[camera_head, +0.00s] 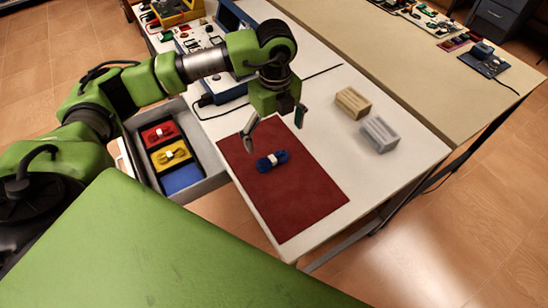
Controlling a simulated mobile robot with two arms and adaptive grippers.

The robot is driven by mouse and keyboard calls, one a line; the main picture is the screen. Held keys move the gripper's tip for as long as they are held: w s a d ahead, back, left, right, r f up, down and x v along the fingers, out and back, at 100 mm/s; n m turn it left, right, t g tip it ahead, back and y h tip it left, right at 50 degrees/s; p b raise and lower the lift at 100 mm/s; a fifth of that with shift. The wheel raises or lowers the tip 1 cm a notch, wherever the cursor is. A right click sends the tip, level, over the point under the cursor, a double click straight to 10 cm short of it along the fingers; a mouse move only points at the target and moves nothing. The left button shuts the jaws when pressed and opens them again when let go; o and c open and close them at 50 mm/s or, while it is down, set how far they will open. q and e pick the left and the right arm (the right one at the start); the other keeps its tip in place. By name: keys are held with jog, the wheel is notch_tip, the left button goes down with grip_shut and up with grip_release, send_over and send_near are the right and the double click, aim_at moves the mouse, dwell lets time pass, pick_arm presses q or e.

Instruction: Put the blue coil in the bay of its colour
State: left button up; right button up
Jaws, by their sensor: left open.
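The blue coil (265,163), with a white band at its middle, lies on the dark red mat (295,208). My left gripper (273,127) is open and empty above the mat, just behind the coil in the picture. A grey drawer or tray (211,184) left of the mat has three coloured bays. The red bay (148,133) holds a red coil (158,130) and the yellow bay (160,168) holds a yellow coil (172,154). The blue bay (182,180) is nearest and looks empty. My right gripper is out of view.
A tan block (352,102) and a grey block (379,134) stand on the white table (400,172) right of the mat. Blue-cased equipment and a dark cable lie behind my left arm. A beige table with circuit boards is at the back right.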

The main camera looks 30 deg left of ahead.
pick_arm(q)
jog(key=p, duration=0.1)
send_over(276, 166)
jog(key=f, duration=0.6)
jog(key=shift+s+f, duration=0.25)
notch_tip(276, 166, down, 5)
jog(key=shift+w+r+p, duration=0.1)
jog(key=shift+p, duration=1)
jog(key=shift+f, duration=0.35)
jog(key=c, duration=1.3)
jog(key=shift+o, duration=0.2)
jog(key=shift+r, duration=0.1)
jog(key=shift+w+r+b, duration=0.1)
jog(key=shift+r+b, duration=0.35)
jog(key=s+d+r+b, duration=0.2)
jog(key=s+r, duration=0.4)
jog(key=s+d+r+b, duration=0.2)
jog(key=s+d+r, duration=0.1)
jog(key=s+r, duration=0.3)
jog(key=shift+s+d+b, duration=0.25)
jog(key=shift+s+b, duration=0.15)
jog(key=shift+s, duration=0.1)
